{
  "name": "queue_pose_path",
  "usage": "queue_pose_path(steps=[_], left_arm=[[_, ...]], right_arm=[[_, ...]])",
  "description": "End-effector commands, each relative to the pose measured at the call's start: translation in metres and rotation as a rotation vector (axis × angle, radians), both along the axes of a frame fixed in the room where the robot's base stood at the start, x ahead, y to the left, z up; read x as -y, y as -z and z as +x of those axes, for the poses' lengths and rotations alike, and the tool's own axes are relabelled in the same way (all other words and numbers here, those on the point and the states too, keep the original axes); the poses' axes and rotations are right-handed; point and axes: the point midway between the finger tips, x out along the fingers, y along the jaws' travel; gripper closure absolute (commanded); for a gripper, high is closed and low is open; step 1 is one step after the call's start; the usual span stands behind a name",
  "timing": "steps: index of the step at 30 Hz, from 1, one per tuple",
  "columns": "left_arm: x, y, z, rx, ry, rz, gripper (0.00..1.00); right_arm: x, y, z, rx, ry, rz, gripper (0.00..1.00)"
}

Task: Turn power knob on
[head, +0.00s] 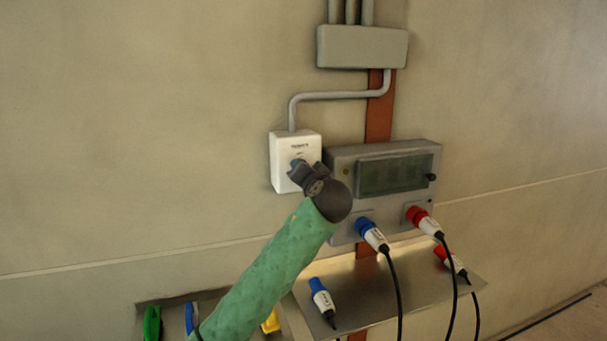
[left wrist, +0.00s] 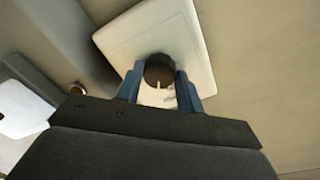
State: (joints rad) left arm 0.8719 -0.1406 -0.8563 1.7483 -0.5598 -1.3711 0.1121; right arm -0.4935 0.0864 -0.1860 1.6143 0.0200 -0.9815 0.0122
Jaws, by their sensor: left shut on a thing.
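The power knob (left wrist: 159,72) is dark and round and sits on a white switch box (head: 283,154) on the wall. The box also shows in the left wrist view (left wrist: 128,42). My left gripper (head: 299,166) is at the front of the box, its arm in a green sleeve coming from below. In the left wrist view the two blue fingers (left wrist: 160,88) stand on either side of the knob and are shut on it. In the head view the gripper hides most of the knob. My right gripper is not in view.
Right of the switch box is a grey socket panel (head: 342,167) with a dark window, a blue plug (head: 368,230) and a red plug (head: 418,216). Below is a metal shelf (head: 365,292) with loose plugs and black cables. The wall at left is clear.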

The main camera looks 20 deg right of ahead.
Motion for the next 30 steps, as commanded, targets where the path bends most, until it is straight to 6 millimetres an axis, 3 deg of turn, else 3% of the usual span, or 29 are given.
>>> queue_pose_path(steps=[30], left_arm=[[0.002,-0.003,0.0,-0.031,0.001,0.915,0.86]], right_arm=[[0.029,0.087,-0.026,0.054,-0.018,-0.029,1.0]])
